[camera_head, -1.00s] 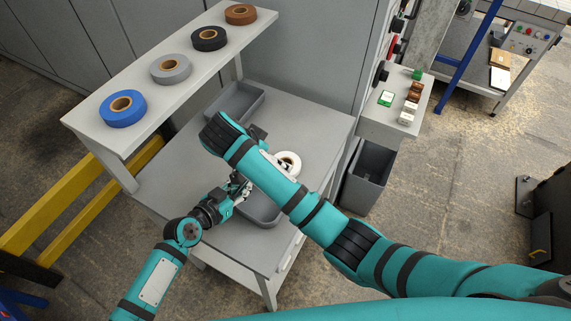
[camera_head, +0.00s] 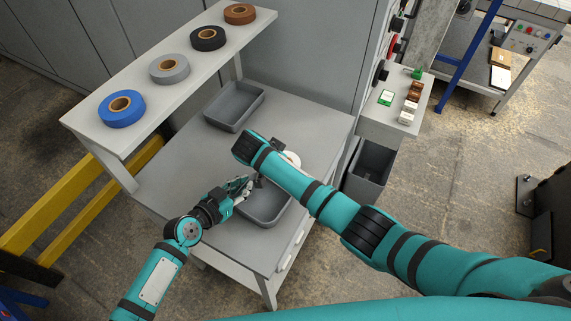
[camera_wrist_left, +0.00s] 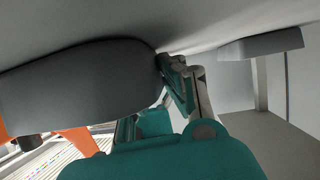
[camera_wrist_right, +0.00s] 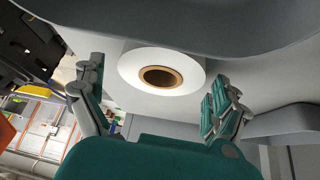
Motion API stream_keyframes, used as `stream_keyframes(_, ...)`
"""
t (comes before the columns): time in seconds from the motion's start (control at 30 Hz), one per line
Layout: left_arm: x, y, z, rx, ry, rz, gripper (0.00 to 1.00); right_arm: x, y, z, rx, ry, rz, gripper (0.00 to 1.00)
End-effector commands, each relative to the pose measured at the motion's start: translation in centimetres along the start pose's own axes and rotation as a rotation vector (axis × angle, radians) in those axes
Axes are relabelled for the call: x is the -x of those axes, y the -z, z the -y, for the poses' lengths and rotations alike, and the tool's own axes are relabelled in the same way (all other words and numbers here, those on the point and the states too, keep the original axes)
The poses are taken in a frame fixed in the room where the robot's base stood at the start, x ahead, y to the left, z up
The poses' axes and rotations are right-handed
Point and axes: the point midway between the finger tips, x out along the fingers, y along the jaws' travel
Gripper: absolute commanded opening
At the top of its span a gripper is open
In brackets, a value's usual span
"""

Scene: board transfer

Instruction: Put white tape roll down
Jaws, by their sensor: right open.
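The white tape roll (camera_head: 293,158) shows partly past my right arm in the head view, on the table behind the near grey tray. In the right wrist view the roll (camera_wrist_right: 161,78), with a brown core, lies flat on the tabletop beyond and between the spread fingers of my right gripper (camera_wrist_right: 155,100). That gripper is open and empty; my arm hides it in the head view. My left gripper (camera_head: 245,184) is at the left edge of the near grey tray (camera_head: 262,208). Its fingers (camera_wrist_left: 180,75) look close together beside the tray wall (camera_wrist_left: 75,80); their grip is unclear.
Another grey tray (camera_head: 234,107), empty, stands at the table's back. A raised shelf (camera_head: 185,97) carries blue, grey, black and brown tape rolls. A grey bin (camera_head: 370,165) stands right of the table. The tabletop between the trays is partly clear.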

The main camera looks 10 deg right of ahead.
Motion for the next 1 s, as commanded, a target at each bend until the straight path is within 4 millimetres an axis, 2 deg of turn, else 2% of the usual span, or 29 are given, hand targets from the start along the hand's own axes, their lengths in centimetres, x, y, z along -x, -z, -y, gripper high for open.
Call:
stream_keyframes(0.2,0.0,-0.1,0.0,0.000,0.000,0.001,0.00,-0.1,0.0,0.0,0.000,0.001,0.000,1.00)
stream_keyframes(0.67,0.0,0.0,0.0,0.000,0.000,0.001,0.00,-0.1,0.0,0.0,0.000,0.001,0.000,0.41)
stream_keyframes(0.87,0.0,0.0,0.0,0.000,0.000,0.001,0.00,0.2,0.1,0.1,0.000,0.003,0.000,0.41)
stream_keyframes(1.0,0.0,0.0,0.0,0.000,0.000,0.001,0.00,1.6,1.1,0.1,-0.002,0.005,0.000,0.41)
